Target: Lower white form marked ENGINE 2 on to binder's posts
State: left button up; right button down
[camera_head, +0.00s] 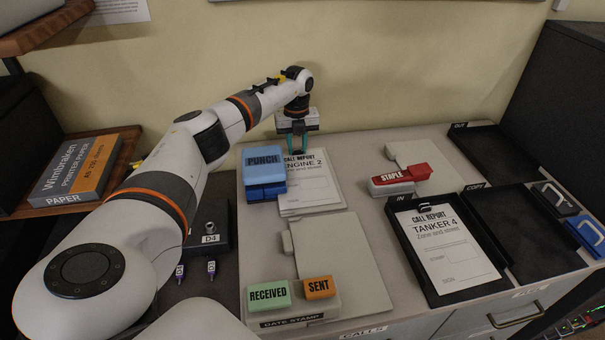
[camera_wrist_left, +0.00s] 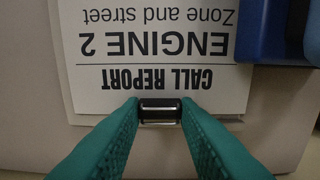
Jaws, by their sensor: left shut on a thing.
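The white form marked ENGINE 2 (camera_head: 312,184) is beside the blue punch (camera_head: 263,160). It shows upside down in the left wrist view (camera_wrist_left: 150,60). My left gripper (camera_head: 297,150) is at the form's far edge. Its green fingers (camera_wrist_left: 160,112) are shut on a small dark, shiny grip piece (camera_wrist_left: 160,107) at that edge, above the words CALL REPORT. Another pale edge shows just under the form's near end. I cannot tell whether the form is lifted or resting. I cannot make out the binder's posts; the form may cover them. My right gripper is not in view.
A red stapler (camera_head: 400,179) is right of the form. A grey board (camera_head: 345,252) lies in front, with green RECEIVED (camera_head: 269,295) and orange SENT (camera_head: 319,288) stamps. The IN tray (camera_head: 428,290) holds a TANKER 4 form (camera_head: 443,248). The wall (camera_head: 370,65) is close behind.

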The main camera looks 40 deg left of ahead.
aim_at(314, 152)
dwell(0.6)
pick_arm(q)
jog(key=shift+w+d+b, duration=0.35)
jog(key=shift+w+d, duration=0.35)
jog(key=shift+w, duration=0.2)
jog(key=shift+w+d+b, duration=0.5)
jog(key=shift+w+b, duration=0.15)
jog(key=shift+w+d+b, duration=0.3)
jog(key=shift+w, duration=0.05)
jog(key=shift+r, duration=0.1)
notch_tip(314, 152, up, 8)
jog(key=p, duration=0.6)
jog(key=shift+f+p, duration=0.25)
jog(key=shift+p, duration=0.15)
